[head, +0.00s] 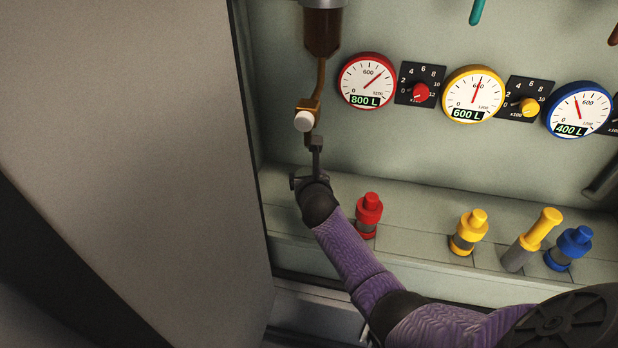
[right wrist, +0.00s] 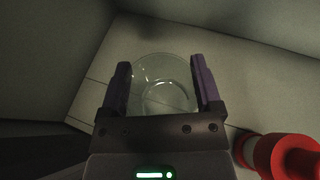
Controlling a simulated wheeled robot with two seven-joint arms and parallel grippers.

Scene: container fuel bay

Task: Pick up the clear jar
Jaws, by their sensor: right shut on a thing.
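The clear jar (right wrist: 163,92) is a round, see-through glass vessel in the right wrist view, seen from above and apparently empty. It sits between the two purple-sided fingers of my right gripper (right wrist: 160,64), which is shut on it. The pale ledge shows around and through the glass; I cannot tell whether the jar touches it. In the head view my right gripper (head: 316,145) is at the left end of the ledge, just below a white-knobbed tap (head: 305,118). The jar cannot be made out there. My left gripper is not in view.
A red-capped fitting (head: 368,213) stands right of my right gripper. Yellow (head: 470,230) and blue (head: 570,247) fittings stand farther right on the ledge (head: 415,205). A large grey panel (head: 130,130) closes off the left. Red, yellow and blue gauges hang on the back wall.

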